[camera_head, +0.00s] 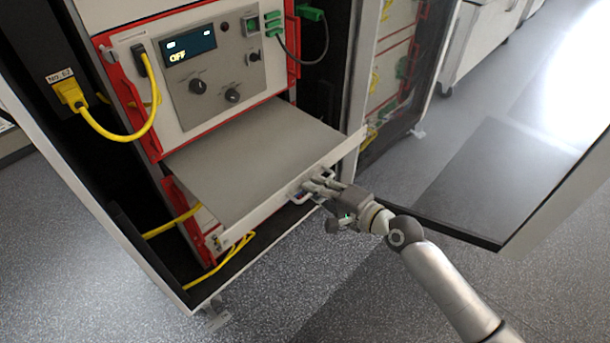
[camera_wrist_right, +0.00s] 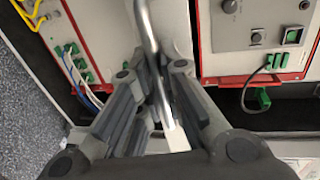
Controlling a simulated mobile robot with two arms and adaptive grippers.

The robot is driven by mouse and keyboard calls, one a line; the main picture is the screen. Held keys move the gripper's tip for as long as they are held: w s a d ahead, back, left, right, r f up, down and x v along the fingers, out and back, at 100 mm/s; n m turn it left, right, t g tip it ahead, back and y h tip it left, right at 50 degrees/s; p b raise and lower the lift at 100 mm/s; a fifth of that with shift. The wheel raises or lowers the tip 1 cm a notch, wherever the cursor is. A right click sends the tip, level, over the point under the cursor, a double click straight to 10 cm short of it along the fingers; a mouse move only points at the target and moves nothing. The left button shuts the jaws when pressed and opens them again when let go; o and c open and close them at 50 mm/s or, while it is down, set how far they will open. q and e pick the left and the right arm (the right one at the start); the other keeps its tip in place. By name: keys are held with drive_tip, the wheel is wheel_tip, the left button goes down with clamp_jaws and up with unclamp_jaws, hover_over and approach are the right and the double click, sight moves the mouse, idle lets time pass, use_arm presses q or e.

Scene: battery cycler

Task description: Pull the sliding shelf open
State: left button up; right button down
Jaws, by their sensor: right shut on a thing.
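The sliding shelf (camera_head: 245,152) is a flat grey tray with a light front edge. It sticks out of the cabinet below the instrument panel, with much of its top surface showing. My right gripper (camera_head: 312,188) is at the shelf's front edge, shut on the metal handle (camera_head: 297,197). In the right wrist view, the handle (camera_wrist_right: 148,35) is a metal bar running between the gripper's fingers (camera_wrist_right: 158,98). My left gripper is not in view.
The instrument panel (camera_head: 212,65) above the shelf has a display reading OFF. A yellow cable (camera_head: 125,135) hangs at its left, and a green-ended cable (camera_head: 311,14) at its right. An open cabinet door (camera_head: 565,195) stands at the right. Speckled floor (camera_head: 290,270) lies clear in front.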

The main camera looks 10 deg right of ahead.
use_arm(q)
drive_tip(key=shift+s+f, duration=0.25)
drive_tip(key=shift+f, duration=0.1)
use_arm(e)
drive_tip(key=shift+s+d, duration=0.4)
drive_tip(key=shift+s, duration=0.25)
drive_tip(key=c, duration=1.6)
unclamp_jaws()
drive_tip(key=v, duration=1.2)
drive_tip(key=shift+w, duration=0.1)
